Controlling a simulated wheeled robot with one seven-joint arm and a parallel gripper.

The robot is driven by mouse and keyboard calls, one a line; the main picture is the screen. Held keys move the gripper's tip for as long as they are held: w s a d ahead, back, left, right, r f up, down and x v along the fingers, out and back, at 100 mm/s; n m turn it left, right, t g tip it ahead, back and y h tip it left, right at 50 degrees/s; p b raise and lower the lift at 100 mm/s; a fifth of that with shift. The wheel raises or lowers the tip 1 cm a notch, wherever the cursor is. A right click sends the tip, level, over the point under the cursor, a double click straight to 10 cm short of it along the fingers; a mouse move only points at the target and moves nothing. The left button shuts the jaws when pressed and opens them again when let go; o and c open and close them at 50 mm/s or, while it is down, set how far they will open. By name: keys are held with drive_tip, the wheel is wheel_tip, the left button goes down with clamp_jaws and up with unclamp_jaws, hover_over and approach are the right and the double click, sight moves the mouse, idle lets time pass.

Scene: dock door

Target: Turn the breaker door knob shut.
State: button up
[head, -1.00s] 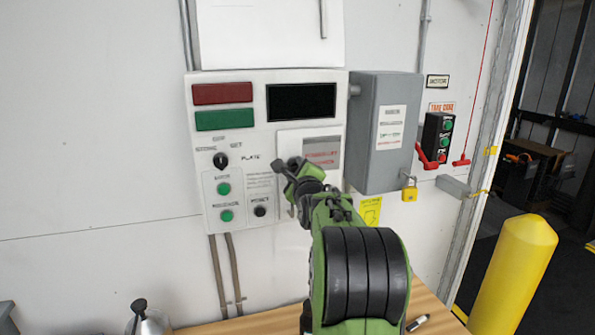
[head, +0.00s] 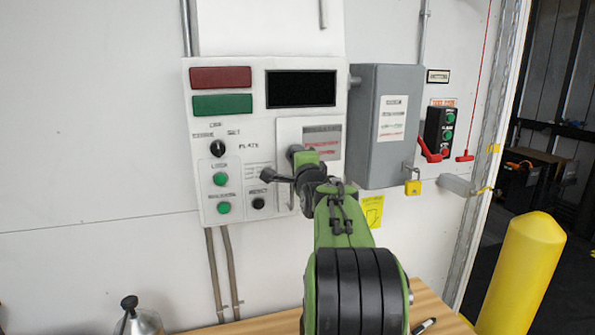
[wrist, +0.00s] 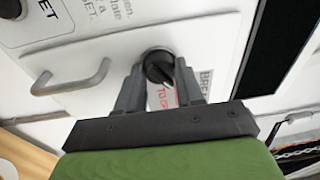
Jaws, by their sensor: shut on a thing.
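The breaker door (head: 287,130) is a pale panel on the white control box, below and beside the black display. In the wrist view its face (wrist: 118,84) shows partly cut-off lettering beside the knob. The round black knob (wrist: 158,66) has a raised grip bar that stands at a slant. My gripper (wrist: 160,70) is shut on the knob, with one grey finger on each side. In the head view my wrist and arm hide the knob and the fingertips.
A silver handle (wrist: 72,88) sticks out near the knob. A grey box (head: 388,150) with a yellow padlock (head: 412,187) stands close right of my arm. A wooden table (head: 270,322) and yellow bollard (head: 520,270) are lower down. Open wall lies to the left.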

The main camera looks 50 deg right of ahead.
drive_tip(key=n+b, duration=0.2)
drive_tip(key=n, duration=0.3)
drive_tip(key=n+t+y+b, duration=0.1)
drive_tip(key=n+b, duration=0.2)
drive_tip(key=n, duration=0.3)
drive_tip(key=shift+d+f, duration=0.1)
drive_tip(key=shift+n, duration=0.5)
drive_tip(key=o, duration=1)
drive_tip(key=shift+o, duration=0.2)
drive_tip(key=shift+s, duration=0.1)
drive_tip(key=b+v, duration=0.3)
drive_tip(key=v, duration=1.2)
drive_tip(key=shift+s, duration=0.4)
